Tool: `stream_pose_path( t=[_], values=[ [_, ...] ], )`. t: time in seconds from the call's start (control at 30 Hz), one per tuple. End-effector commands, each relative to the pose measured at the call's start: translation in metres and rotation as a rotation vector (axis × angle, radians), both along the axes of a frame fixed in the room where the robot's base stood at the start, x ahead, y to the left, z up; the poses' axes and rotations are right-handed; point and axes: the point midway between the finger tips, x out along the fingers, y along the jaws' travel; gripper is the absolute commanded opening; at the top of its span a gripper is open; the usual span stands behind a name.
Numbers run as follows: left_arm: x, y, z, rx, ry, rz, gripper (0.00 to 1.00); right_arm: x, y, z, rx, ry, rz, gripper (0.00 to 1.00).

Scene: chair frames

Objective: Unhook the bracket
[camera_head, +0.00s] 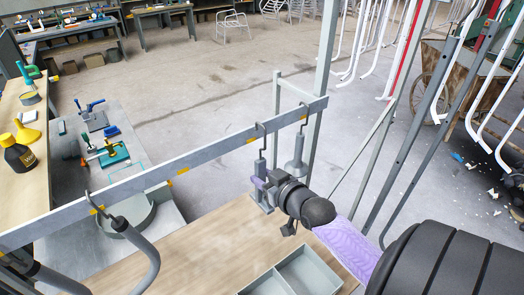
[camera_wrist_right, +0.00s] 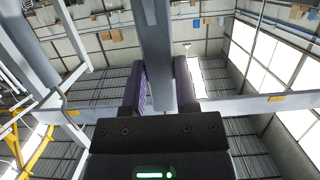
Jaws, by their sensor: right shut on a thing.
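A grey bracket (camera_head: 261,165) hangs by a dark hook from a long grey rail (camera_head: 190,158) that slants across the head view. My right gripper (camera_head: 264,184) is shut on this bracket below the rail; its own fingers partly hide the grip. In the right wrist view, the two purple fingers (camera_wrist_right: 160,88) stand on either side of the grey bracket (camera_wrist_right: 155,40), with the rail (camera_wrist_right: 245,105) crossing behind. A second grey bracket (camera_head: 295,168) hangs from the rail just to the right, close to my gripper. My left gripper does not show.
A curved grey tube (camera_head: 148,245) hangs from the rail at lower left. Below are a wooden tabletop (camera_head: 190,255) and a grey divided tray (camera_head: 305,272). A grey bench with tools (camera_head: 105,150) stands at left. White tubes (camera_head: 395,60) hang at upper right.

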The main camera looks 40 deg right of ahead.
Motion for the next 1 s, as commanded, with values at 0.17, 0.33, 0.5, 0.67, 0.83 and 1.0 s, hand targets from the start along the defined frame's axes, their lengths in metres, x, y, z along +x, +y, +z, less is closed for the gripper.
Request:
stream_pose_path(
  t=[0.17, 0.33, 0.5, 0.67, 0.83, 1.0],
  values=[
    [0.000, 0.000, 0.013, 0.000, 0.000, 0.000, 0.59, -0.014, 0.002, 0.006, 0.000, 0.001, 0.000, 0.00],
    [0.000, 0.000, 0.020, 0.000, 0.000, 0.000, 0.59, -0.028, 0.003, 0.008, 0.000, 0.001, 0.001, 0.00],
    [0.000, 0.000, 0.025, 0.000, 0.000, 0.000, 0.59, -0.039, 0.004, 0.010, 0.000, 0.000, 0.000, 0.00],
    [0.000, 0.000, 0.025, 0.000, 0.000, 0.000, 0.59, -0.042, 0.005, 0.010, 0.001, -0.002, 0.000, 0.00],
    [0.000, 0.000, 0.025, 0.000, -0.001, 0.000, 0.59, -0.042, 0.005, 0.010, 0.000, -0.002, 0.000, 0.00],
    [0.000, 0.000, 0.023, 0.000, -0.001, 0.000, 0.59, -0.041, 0.006, 0.008, 0.001, -0.002, 0.003, 0.00]
  ],
)
